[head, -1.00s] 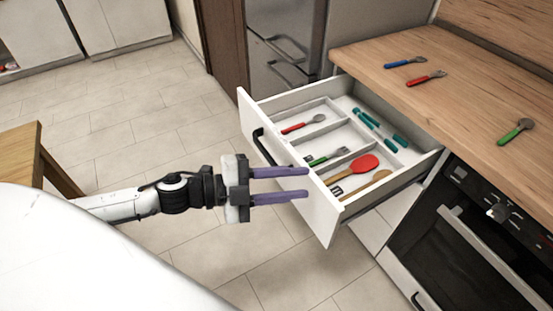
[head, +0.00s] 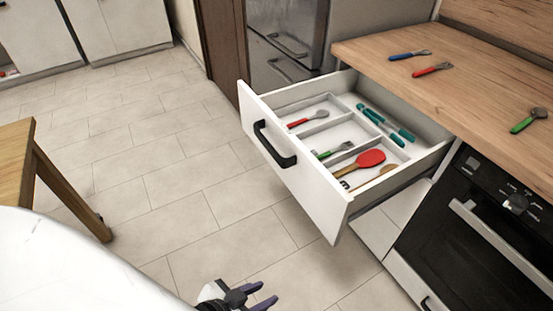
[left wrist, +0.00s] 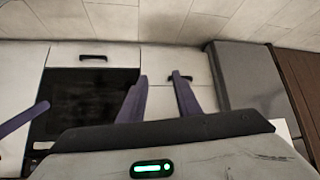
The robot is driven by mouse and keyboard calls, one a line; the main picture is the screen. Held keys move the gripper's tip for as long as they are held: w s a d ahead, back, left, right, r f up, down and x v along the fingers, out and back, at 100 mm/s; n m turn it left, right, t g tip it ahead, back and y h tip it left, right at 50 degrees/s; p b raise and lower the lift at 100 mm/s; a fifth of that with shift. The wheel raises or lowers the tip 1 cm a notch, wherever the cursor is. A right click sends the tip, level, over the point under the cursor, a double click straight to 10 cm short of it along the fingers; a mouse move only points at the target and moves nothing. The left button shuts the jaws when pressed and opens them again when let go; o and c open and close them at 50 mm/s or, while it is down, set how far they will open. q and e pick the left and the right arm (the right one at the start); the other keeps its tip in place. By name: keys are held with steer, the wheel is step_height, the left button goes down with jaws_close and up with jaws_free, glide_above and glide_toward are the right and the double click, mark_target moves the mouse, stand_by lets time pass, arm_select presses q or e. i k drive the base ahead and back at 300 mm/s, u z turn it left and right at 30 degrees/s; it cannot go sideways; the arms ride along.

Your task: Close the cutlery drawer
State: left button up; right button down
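The white cutlery drawer (head: 310,178) stands pulled well out from under the worktop in the head view. Its black handle (head: 273,145) is on the front panel. A grey divider inside holds red, green and teal utensils and wooden ones. My left gripper (head: 264,300) is low at the bottom edge of the head view, apart from the drawer. In the left wrist view its purple fingers (left wrist: 160,95) are spread with nothing between them. A dark handle (left wrist: 180,77) shows behind them; I cannot tell which drawer it belongs to. A purple bar at the left edge may be my right gripper's finger.
The worktop (head: 470,95) carries blue, red and green-handled utensils. A black oven (head: 480,220) is right of the drawer and a grey fridge (head: 285,45) behind it. A wooden table (head: 20,165) is at the left. The tiled floor before the drawer is clear.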

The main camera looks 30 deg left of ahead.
mark_target(291, 153)
steer(key=u, duration=0.2)
steer(key=k, duration=0.1)
steer(key=u, duration=0.25)
steer(key=i, duration=0.65)
steer(key=u, duration=0.3)
